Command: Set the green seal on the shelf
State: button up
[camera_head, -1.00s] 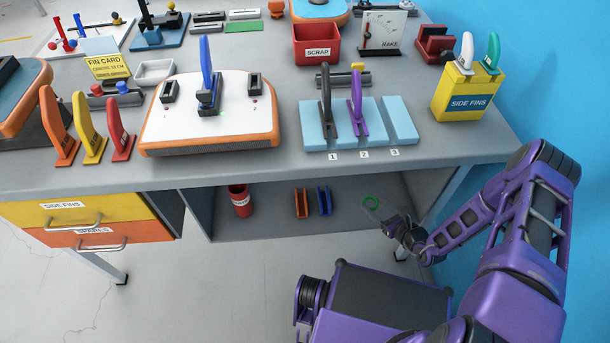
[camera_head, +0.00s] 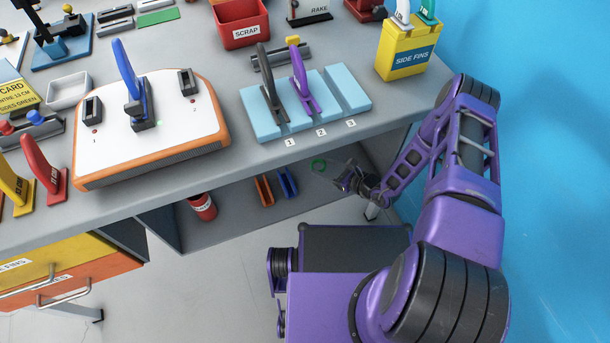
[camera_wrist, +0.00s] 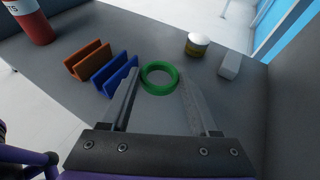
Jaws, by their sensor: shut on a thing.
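The green seal (camera_head: 318,165) is a small ring. It also shows in the wrist view (camera_wrist: 159,78), between my fingertips. My gripper (camera_head: 334,171) is shut on it, and both fingers touch its sides in the wrist view (camera_wrist: 159,84). The shelf (camera_head: 235,208) is the grey lower board under the workbench, and its surface fills much of the wrist view (camera_wrist: 125,40). The seal is over the right part of the shelf. I cannot tell whether it touches the surface or hangs just above it.
The grey bench top (camera_head: 200,185) is overhead. Shelf space behind the seal is clear.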

aim_at(323, 185)
notch_tip(323, 185, down, 9)
jog(key=shift+r+b, duration=0.15)
jog(key=shift+b, duration=0.8)
jog(key=shift+f, duration=0.2)
jog(key=o, duration=1.3)
jog(key=shift+r, duration=0.1)
